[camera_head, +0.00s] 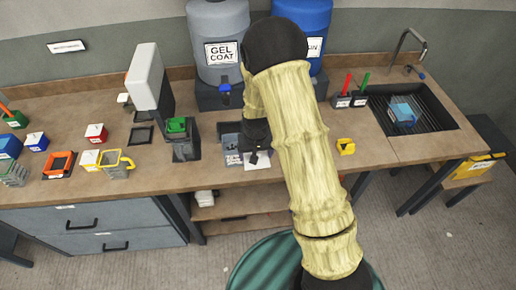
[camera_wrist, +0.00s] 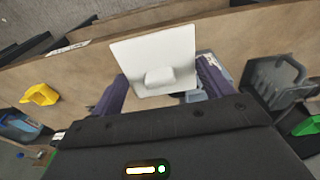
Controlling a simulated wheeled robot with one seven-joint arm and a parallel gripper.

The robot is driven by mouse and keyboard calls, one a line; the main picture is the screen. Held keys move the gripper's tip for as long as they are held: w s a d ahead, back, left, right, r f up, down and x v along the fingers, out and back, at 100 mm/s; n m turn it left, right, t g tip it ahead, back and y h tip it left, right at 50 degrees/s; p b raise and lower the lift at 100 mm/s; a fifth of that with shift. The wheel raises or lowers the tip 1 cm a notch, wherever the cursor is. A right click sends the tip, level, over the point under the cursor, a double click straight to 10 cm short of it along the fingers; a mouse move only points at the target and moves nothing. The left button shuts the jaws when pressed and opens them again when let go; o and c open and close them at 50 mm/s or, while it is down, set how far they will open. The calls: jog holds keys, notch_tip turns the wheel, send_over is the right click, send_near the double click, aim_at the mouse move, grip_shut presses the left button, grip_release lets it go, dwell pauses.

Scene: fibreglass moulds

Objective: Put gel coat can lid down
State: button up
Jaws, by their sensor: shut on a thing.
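My gripper (camera_wrist: 158,82) is shut on a white square lid with a raised knob (camera_wrist: 180,48), its two dark fingers on either side of it. In the head view my gripper (camera_head: 252,156) is over the front part of the bench, and the lid (camera_head: 262,164) shows pale at its tip, partly hidden. A grey-blue can with a white label (camera_head: 231,144) stands on the bench just left of my gripper. It shows partly behind the lid in the wrist view. I cannot tell whether the lid touches the bench.
The grey gel coat drum (camera_head: 218,45) stands behind, beside a blue drum (camera_head: 303,15). A dark holder with a green item (camera_head: 184,143) is to the left. A yellow item (camera_head: 345,146) lies to the right, before the sink (camera_head: 437,118). Bench between them is fairly clear.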

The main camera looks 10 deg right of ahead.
jog(key=d+f+b, duration=0.1)
jog(key=d+f, duration=0.1)
jog(key=w+d+f+b, duration=0.1)
jog(key=d+f+b, duration=0.1)
jog(key=f, duration=0.1)
jog(key=w+d+f+b, duration=0.1)
jog(key=d+f+b, duration=0.1)
jog(key=shift+w+d+f, duration=0.1)
jog(key=shift+d+f, duration=0.05)
jog(key=shift+f, duration=0.05)
jog(key=shift+d, duration=0.1)
jog(key=shift+r, duration=0.1)
